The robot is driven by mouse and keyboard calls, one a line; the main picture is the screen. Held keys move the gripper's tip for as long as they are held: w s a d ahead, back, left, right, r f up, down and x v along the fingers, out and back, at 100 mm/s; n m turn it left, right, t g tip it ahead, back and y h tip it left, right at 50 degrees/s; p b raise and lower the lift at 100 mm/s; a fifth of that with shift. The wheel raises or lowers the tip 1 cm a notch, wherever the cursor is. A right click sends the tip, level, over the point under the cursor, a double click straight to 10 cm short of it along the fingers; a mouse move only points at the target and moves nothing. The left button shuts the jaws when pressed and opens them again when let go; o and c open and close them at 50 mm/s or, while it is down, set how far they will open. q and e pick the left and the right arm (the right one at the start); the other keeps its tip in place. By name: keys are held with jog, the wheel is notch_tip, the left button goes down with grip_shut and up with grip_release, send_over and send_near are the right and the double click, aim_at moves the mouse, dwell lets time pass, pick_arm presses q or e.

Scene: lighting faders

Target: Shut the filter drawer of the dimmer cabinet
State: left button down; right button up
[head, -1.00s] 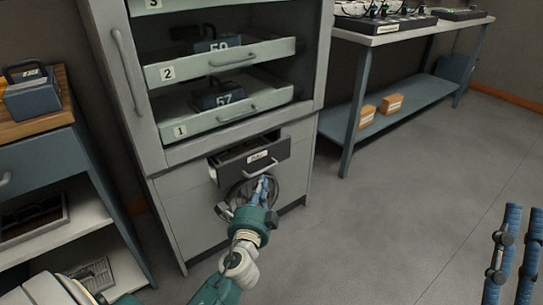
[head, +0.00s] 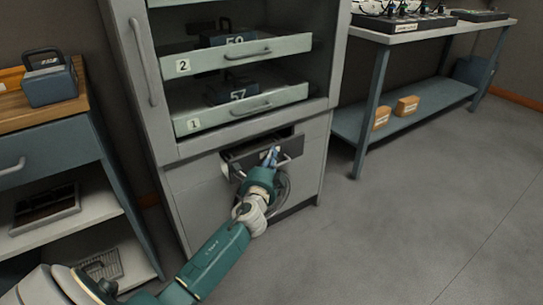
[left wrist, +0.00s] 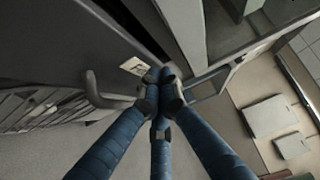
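The filter drawer (head: 292,146) is the dark, labelled drawer low in the grey dimmer cabinet (head: 190,205). It stands partly out, with a dark gap above its front. My left gripper (head: 271,156) is at the middle of the drawer front. In the left wrist view its blue fingers (left wrist: 160,88) are brought together at the tips, beside the white label (left wrist: 134,67) and the grey handle (left wrist: 97,92). Nothing shows between the fingertips. I cannot tell whether they touch the front. My right gripper is out of view.
Above are pale drawers numbered 1 (head: 285,97) and 2 (head: 290,46), holding dark numbered units. A round vent (head: 282,190) lies below the filter drawer. A side bench (head: 55,140) stands left and a table (head: 430,30) right. The floor at right is clear.

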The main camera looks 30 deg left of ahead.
pick_arm(q)
jog(key=a, duration=0.1)
jog(key=w+a, duration=0.1)
jog(key=a, duration=0.1)
jog(key=w+a, duration=0.1)
jog(key=a, duration=0.1)
jog(key=shift+w+a+b, duration=0.1)
jog(key=shift+a+b, duration=0.15)
jog(key=shift+b, duration=0.05)
jog(key=shift+r, duration=0.1)
